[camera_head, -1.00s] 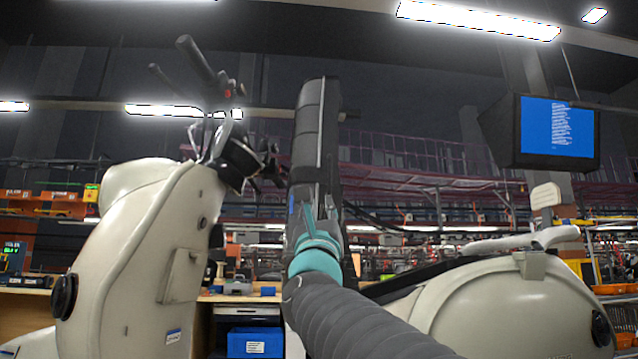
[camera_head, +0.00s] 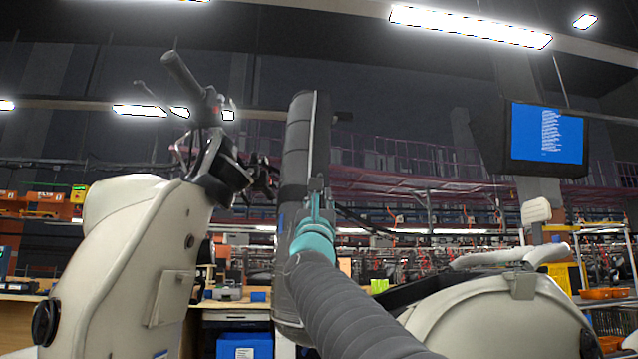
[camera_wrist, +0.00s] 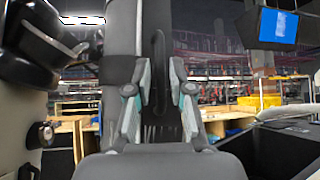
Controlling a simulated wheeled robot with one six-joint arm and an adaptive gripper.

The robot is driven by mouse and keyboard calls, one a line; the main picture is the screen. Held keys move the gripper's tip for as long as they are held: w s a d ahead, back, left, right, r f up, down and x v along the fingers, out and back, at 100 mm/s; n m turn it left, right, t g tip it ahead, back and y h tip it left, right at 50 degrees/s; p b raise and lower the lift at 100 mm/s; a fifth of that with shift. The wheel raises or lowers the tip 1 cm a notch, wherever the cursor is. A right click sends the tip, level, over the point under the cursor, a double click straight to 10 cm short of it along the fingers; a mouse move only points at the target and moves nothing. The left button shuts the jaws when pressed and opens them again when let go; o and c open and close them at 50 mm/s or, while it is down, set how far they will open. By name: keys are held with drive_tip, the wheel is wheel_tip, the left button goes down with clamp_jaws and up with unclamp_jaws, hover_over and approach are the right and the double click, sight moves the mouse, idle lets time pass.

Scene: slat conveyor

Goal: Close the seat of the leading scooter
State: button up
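A cream scooter (camera_head: 130,270) fills the lower left of the head view, and its rear body (camera_head: 500,318) shows at lower right. Its dark seat (camera_head: 297,150) stands raised, nearly upright, between them. The seat also fills the middle of the wrist view (camera_wrist: 117,40). My gripper (camera_head: 318,195) is up against the seat's right side in the head view. In the wrist view my gripper (camera_wrist: 155,82) has its two fingers apart, with a black loop-like part (camera_wrist: 158,60) between them. Contact with the seat cannot be told. The arm hides the seat's lower end.
Handlebars (camera_head: 195,85) rise at left, close to the seat. The open storage bay (camera_wrist: 275,150) is at lower right in the wrist view. A pale grab rail (camera_head: 500,258) lies over the scooter's rear. A monitor (camera_head: 547,132) hangs at upper right. Shelves and benches stand behind.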

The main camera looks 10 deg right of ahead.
drive_tip(key=shift+p+x, duration=0.5)
drive_tip(key=shift+x, duration=0.85)
clamp_jaws()
